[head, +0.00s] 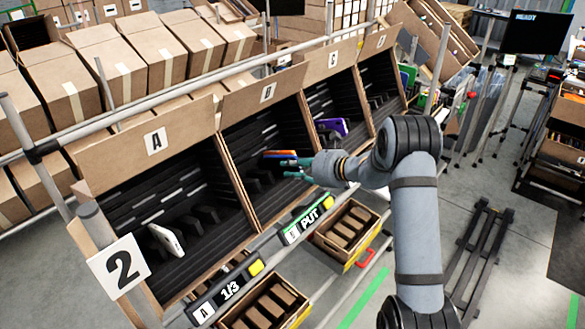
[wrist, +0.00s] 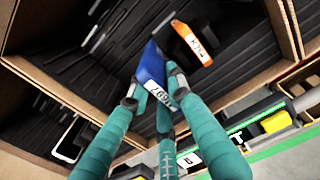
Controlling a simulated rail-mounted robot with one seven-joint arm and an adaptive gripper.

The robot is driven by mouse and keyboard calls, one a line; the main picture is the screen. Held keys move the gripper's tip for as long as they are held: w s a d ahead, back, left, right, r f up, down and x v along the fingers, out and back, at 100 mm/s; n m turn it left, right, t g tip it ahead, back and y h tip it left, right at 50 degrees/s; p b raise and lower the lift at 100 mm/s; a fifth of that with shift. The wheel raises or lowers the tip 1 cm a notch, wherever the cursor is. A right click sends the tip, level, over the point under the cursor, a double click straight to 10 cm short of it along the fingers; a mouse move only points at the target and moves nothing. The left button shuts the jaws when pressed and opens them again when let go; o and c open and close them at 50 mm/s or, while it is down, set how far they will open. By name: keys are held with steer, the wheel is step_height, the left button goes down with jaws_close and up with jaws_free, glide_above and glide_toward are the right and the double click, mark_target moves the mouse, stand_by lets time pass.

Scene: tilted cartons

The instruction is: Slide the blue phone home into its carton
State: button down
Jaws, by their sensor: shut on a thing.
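The blue phone (wrist: 152,64) is held between the teal fingertips of my gripper (wrist: 154,92), with a white label near its lower end. It is tilted, its far end pointing into the black-lined carton B (head: 268,94). I cannot tell whether that end touches a slot. In the head view my gripper (head: 297,167) is at the open front of carton B, and the phone is mostly hidden by the fingers. An orange phone (wrist: 190,43) with a white label leans in the same carton, just right of the blue one; it also shows in the head view (head: 277,153).
A white phone (head: 166,240) leans in carton A (head: 155,141) at left. A purple-blue phone (head: 333,127) is in carton C (head: 333,59). A lit PUT display (head: 303,224) and a rail run below. Lower bins (head: 345,232) hold brown boxes.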

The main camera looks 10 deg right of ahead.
mark_target(300, 170)
steer(key=shift+f+b+x, duration=0.2)
steer(key=shift+b+x, duration=0.6)
steer(key=shift+x, duration=1.75)
steer(key=shift+a, duration=0.3)
steer(key=c, duration=1.5)
jaws_free()
steer(key=shift+c, duration=0.2)
steer(key=shift+s+a+f, duration=0.15)
steer(key=shift+f, duration=0.1)
steer(key=shift+w+d+v, duration=0.1)
steer(key=shift+v, duration=1.4)
steer(key=shift+w+d+v, duration=0.1)
steer(key=shift+v, duration=1.45)
steer(key=shift+w+d+v, duration=0.1)
steer(key=shift+d+v, duration=0.05)
steer(key=shift+v, duration=1.35)
steer(key=shift+a, duration=0.1)
